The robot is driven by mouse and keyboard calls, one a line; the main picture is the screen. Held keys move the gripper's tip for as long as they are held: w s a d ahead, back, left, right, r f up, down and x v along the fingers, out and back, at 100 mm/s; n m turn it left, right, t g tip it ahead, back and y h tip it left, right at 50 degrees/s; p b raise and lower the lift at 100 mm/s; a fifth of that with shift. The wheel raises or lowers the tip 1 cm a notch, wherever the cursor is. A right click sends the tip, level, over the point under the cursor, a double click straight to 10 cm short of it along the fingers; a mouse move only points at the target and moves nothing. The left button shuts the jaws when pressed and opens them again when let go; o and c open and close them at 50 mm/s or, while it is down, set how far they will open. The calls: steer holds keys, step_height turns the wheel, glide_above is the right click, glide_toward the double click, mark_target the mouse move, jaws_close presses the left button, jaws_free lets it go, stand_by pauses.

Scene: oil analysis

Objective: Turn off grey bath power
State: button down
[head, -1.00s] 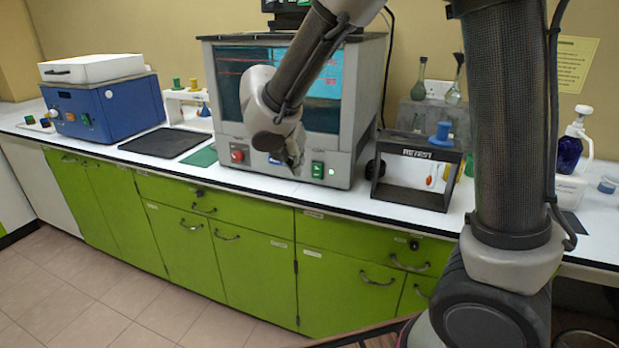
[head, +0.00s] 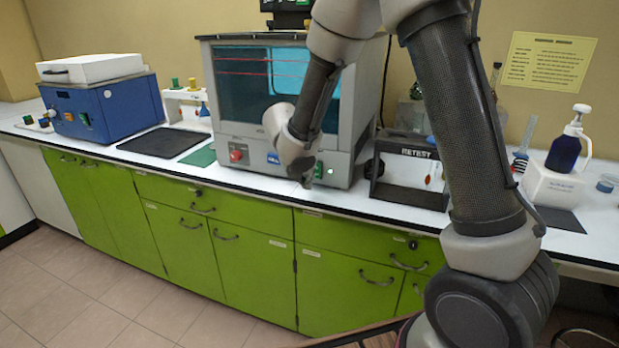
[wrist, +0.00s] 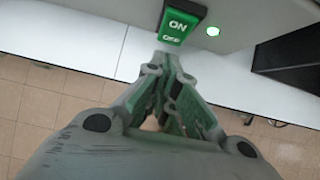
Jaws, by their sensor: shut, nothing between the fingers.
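The grey bath (head: 349,110) is a grey box with a dark front window on the bench. Its green power switch (wrist: 181,20), marked ON above OFF, shows at the top of the wrist view. In the head view the switch (head: 318,169) is partly hidden by my gripper.
A red knob (head: 237,152) is left on the bath's front. The black RETEST frame (head: 410,190) stands close on the right. A green mat (head: 200,156) and black mat (head: 165,142) lie left, before a blue machine (head: 105,106). The bench's front strip is clear.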

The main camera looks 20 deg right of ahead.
mark_target(316, 171)
steer(key=shift+w+d+f, duration=0.15)
steer(key=shift+w+d, duration=0.3)
steer(key=shift+w, duration=0.25)
steer(key=shift+w+d+f, duration=0.25)
steer(key=shift+f, duration=0.1)
steer(key=shift+r, duration=0.2)
steer(key=shift+r, duration=0.8)
